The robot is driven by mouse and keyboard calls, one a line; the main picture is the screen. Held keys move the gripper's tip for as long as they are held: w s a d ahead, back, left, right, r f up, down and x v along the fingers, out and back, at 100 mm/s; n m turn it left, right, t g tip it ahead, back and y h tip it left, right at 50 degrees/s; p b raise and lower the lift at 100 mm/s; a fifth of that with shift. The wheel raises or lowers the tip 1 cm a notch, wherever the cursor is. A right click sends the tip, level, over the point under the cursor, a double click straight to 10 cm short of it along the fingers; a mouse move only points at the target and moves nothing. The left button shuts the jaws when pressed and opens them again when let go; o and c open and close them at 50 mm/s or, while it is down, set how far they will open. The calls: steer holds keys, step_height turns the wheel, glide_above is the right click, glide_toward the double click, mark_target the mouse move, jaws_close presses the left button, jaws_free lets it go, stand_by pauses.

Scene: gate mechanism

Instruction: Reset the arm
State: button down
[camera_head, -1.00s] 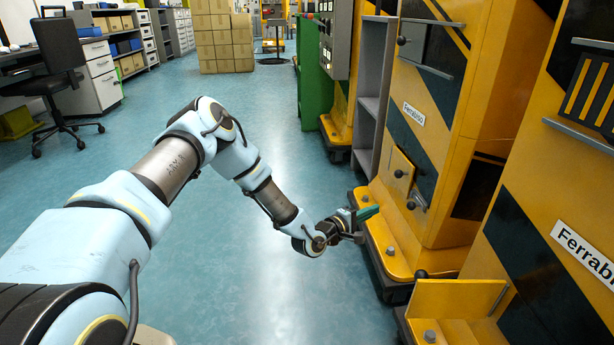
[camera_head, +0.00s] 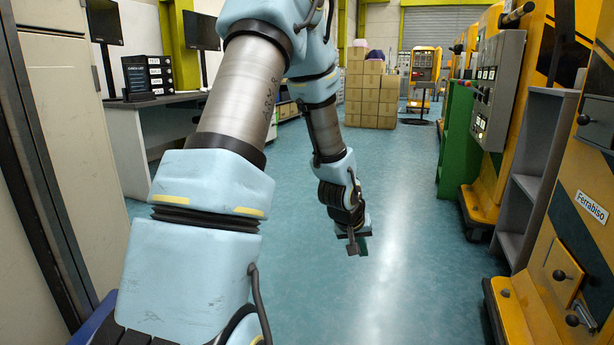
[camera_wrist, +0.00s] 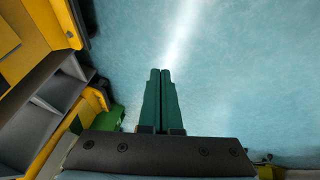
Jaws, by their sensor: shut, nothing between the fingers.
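My gripper (camera_head: 358,246) hangs at the end of my arm, in front of me over the blue floor, clear of all machines. In the wrist view, its two green fingers (camera_wrist: 164,100) lie side by side, closed, with nothing between them. The arm is bent, with its upper links raised and the last part pointing down.
Yellow machines (camera_head: 590,235) with black stripes, a grey shelf (camera_head: 535,170) and a green cabinet (camera_head: 460,140) line the right side. A desk (camera_head: 160,110) stands on the left. Stacked boxes (camera_head: 372,97) stand at the back. The middle floor (camera_head: 410,240) is free.

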steer(key=s+a+r+g+y, duration=0.1)
steer(key=s+a+r, duration=0.2)
steer(key=s+a, duration=0.3)
steer(key=s+a+r+n+g+y, duration=0.1)
steer(key=s+a+r, duration=0.25)
steer(key=a, duration=0.45)
steer(key=s+a+r+g+y, duration=0.1)
steer(key=s+a+r+y, duration=0.15)
steer(key=s+a, duration=0.35)
step_height(320, 180, up, 37)
steer(key=p, duration=3.6)
steer(key=shift+w+a+r+h+p, duration=0.2)
steer(key=shift+w+a+h+p, duration=0.15)
steer(key=shift+w+h+p, duration=0.1)
steer(key=shift+s, duration=0.15)
